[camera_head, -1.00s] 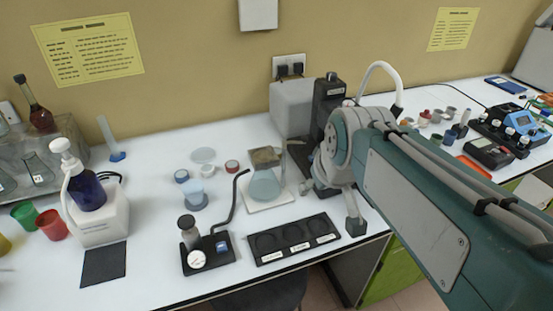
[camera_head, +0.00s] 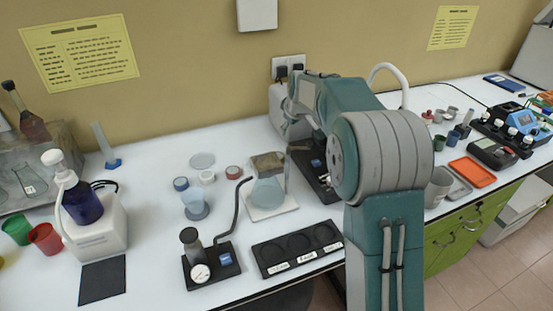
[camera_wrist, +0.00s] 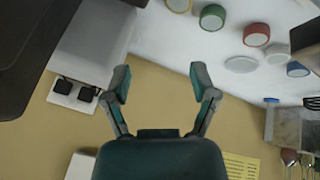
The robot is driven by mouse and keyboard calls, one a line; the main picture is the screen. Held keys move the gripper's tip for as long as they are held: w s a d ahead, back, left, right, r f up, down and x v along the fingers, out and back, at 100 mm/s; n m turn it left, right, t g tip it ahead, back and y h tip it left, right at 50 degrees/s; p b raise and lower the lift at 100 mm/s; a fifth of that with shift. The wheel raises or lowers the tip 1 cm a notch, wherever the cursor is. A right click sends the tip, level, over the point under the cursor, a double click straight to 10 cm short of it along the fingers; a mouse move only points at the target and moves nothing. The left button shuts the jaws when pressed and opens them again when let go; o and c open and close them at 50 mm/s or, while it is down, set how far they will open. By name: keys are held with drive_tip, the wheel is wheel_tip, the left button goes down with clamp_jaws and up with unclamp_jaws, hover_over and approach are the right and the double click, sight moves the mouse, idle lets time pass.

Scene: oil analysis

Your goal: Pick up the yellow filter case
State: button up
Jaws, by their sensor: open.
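The yellow filter case (camera_wrist: 178,4) is a small round case with a pale top, cut by the top edge of the wrist view. It sits on the white bench beside a green case (camera_wrist: 212,17). I cannot make it out in the head view; the flask stand or my arm may hide it. My gripper (camera_wrist: 160,84) is open and empty, its two fingers apart with the wall and bench edge behind them. The yellow case lies beyond the fingertips, a little right of their middle in the wrist view.
A red case (camera_wrist: 256,34), a white case (camera_wrist: 276,54) and a blue case (camera_wrist: 297,69) stand near a pale disc (camera_wrist: 241,64). A flask (camera_head: 266,191) stands on a stand beside a bent black tube (camera_head: 238,210). A black tray (camera_head: 298,246) lies at the bench front.

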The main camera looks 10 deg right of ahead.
drive_tip(key=w+f+m, duration=0.1)
drive_tip(key=f, duration=0.2)
drive_tip(key=w+f+m+g, duration=0.1)
drive_tip(key=f, duration=0.2)
drive_tip(key=w+f+y, duration=0.1)
drive_tip(key=f, duration=0.2)
drive_tip(key=shift+w+a+f+m+g, duration=0.2)
drive_tip(key=shift+w+a+m+g, duration=0.15)
drive_tip(key=shift+m+g, duration=0.05)
drive_tip(key=shift+a+f, duration=0.2)
drive_tip(key=shift+f, duration=0.1)
drive_tip(key=x, duration=0.7)
drive_tip(key=shift+w+a+f, duration=0.15)
drive_tip(key=shift+w+a, duration=0.05)
drive_tip(key=c, duration=0.6)
